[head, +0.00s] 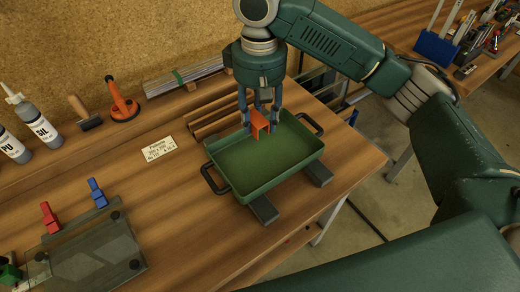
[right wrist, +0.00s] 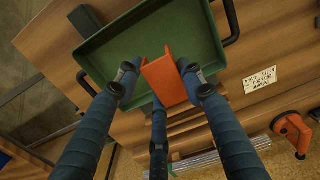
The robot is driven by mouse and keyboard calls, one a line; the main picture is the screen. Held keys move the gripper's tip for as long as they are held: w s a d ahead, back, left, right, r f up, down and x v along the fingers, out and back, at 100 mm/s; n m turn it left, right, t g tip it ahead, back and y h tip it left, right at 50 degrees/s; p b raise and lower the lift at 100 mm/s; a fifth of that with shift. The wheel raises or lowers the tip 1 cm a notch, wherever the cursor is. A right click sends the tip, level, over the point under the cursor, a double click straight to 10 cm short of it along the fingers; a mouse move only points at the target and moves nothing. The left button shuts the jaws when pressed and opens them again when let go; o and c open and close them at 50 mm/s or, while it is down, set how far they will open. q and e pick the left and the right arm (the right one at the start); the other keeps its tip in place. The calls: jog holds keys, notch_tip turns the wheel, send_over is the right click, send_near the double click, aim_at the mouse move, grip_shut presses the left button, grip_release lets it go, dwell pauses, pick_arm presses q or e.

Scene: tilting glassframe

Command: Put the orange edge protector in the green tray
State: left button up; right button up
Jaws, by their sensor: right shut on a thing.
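The orange edge protector (head: 260,124) is held between the fingers of my right gripper (head: 260,112), over the back part of the green tray (head: 250,188). In the right wrist view the edge protector (right wrist: 168,78) shows as an orange angled piece between the blue fingertips (right wrist: 160,82), with the green tray (right wrist: 112,50) behind it. It appears to be above the tray floor; the exact height is hard to tell. The tray has black handles at its two ends and looks empty. My left gripper is not in view.
The tray stands on dark grey bars (head: 317,173) near the table's right edge. A glass plate with clamps (head: 90,252) is at front left.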

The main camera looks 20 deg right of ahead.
notch_tip(320, 180, down, 5)
send_over(259, 159)
notch_tip(259, 159, down, 4)
jog(key=shift+s+f+p, duration=0.1)
jog(key=shift+f+p, duration=0.1)
jog(key=shift+p, duration=0.25)
notch_tip(259, 159, down, 4)
jog(key=shift+r, duration=0.25)
jog(key=shift+f, duration=0.2)
pick_arm(q)
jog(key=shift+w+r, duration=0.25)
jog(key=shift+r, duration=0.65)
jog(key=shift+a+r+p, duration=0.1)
jog(key=shift+p, duration=0.25)
pick_arm(e)
jog(key=shift+f, duration=0.1)
jog(key=o, duration=0.8)
jog(key=shift+c, duration=0.2)
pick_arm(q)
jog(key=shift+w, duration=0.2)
pick_arm(e)
jog(key=shift+o, duration=0.4)
